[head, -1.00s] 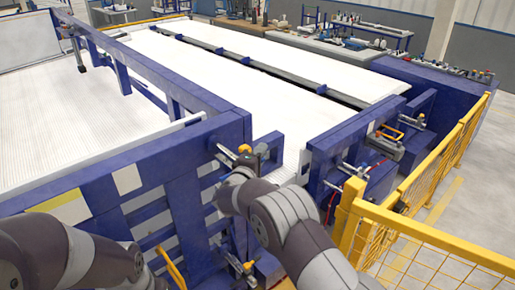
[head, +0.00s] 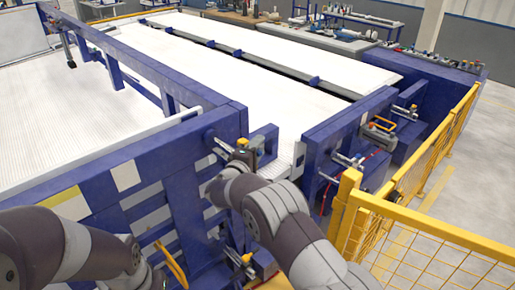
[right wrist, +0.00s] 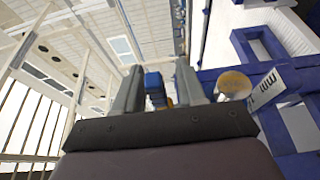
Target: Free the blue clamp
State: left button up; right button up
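My right gripper (right wrist: 158,72) points away from the camera in the right wrist view, its two grey fingers apart. A small blue part (right wrist: 154,84), which may be the blue clamp, shows between the fingers, closer to the left one. A gap shows on its right side; whether it lies at fingertip depth I cannot tell. In the head view my right arm reaches to the blue frame's corner, where a fitting with an orange top (head: 242,144) stands beside a blue block (head: 265,140). The fingers are mostly hidden there. My left arm enters at lower left, and its gripper is not visible.
The blue frame (head: 170,165) borders a large white ribbed bed (head: 80,135). A second blue frame (head: 345,128) with metal fittings stands to the right. A yellow fence (head: 420,245) closes off the right side.

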jog(key=shift+s+a, duration=0.1)
jog(key=shift+s, duration=0.1)
jog(key=b+v, duration=0.6)
jog(key=v, duration=0.6)
